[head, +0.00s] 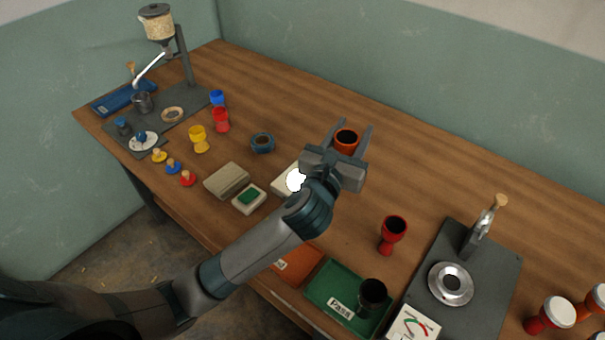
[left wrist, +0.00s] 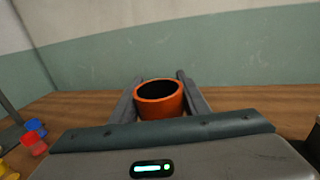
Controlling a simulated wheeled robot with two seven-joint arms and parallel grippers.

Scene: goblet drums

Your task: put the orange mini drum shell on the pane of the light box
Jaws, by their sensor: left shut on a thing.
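The orange mini drum shell (head: 346,142) is a small open cup with a dark inside. My left gripper (head: 356,123) is shut on it, one finger along each side, over the middle of the table. In the left wrist view the shell (left wrist: 160,107) is upright between the fingers (left wrist: 160,77). Its lower part is hidden by the gripper body, so I cannot tell its height above the table. A pale flat box (head: 282,187), apparently the light box, lies left of the gripper, partly hidden behind my arm. My right gripper is not in view.
A beige box (head: 226,181) and a white box with a green top (head: 249,198) sit left of my arm. A red goblet shell (head: 393,232) stands to the right. A green tray (head: 327,296) holds a dark cup (head: 372,295). The table behind the gripper is clear.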

